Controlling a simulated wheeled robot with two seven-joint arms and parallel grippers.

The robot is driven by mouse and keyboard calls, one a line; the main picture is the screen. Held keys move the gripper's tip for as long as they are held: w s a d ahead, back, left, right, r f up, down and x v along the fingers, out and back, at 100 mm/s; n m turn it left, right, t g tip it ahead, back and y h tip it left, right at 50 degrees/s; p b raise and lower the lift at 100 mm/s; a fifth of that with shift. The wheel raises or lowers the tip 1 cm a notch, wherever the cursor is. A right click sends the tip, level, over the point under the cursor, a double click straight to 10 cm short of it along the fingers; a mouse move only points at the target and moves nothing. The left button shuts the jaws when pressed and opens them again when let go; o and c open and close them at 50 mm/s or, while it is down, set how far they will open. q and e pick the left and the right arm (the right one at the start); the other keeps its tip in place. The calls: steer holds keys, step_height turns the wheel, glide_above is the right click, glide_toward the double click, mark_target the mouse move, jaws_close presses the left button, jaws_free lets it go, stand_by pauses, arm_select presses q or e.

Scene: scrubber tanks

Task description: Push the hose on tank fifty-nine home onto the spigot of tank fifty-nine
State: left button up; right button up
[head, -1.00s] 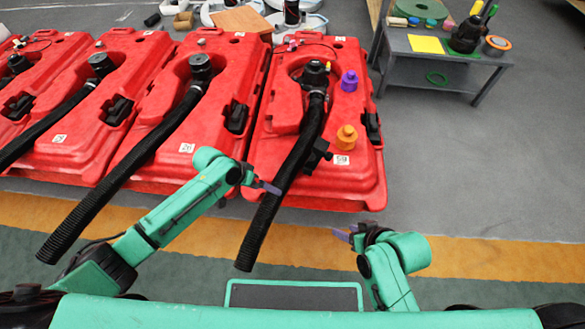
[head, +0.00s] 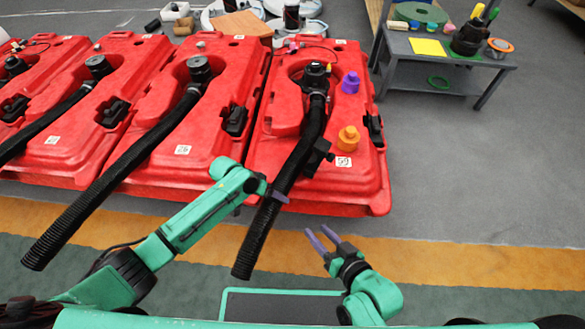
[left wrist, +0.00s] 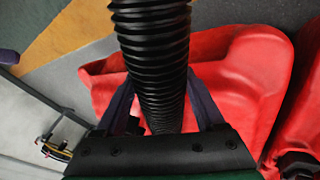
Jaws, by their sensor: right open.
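Tank fifty-nine (head: 325,187), marked 59, is the rightmost red tank in the head view. Its ribbed black hose (head: 262,225) slants from below the black cap (head: 315,72) over the tank's front edge, with its free end hanging low. The spigot is small and dark there, and I cannot tell how far the hose sits on it. My left gripper (head: 277,194) is at the hose's middle. In the left wrist view its fingers (left wrist: 160,104) lie either side of the hose (left wrist: 155,45); whether they press on it is unclear. My right gripper (head: 325,240) is open and empty, right of the hose.
More red tanks with hoses stand to the left. A purple cap (head: 350,83) and an orange cap (head: 348,138) sit on tank fifty-nine. A grey side table (head: 455,62) holds tape and tools at the back right. The floor right of the tanks is clear.

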arm_select(q)
steer(key=shift+r, duration=0.1)
steer(key=c, duration=0.5)
steer(key=shift+d+r+p, duration=0.2)
steer(key=shift+p, duration=0.45)
steer(key=shift+c, duration=0.2)
steer(key=y+p, duration=0.2)
steer(key=p, duration=0.1)
steer(key=shift+s+d+m+t+y, duration=0.15)
steer(key=shift+d+m+t+y, duration=0.15)
steer(key=shift+d+t+y, duration=0.1)
steer(key=shift+y, duration=0.3)
steer(key=shift+y+p, duration=0.3)
jaws_close()
steer(key=shift+f, duration=0.15)
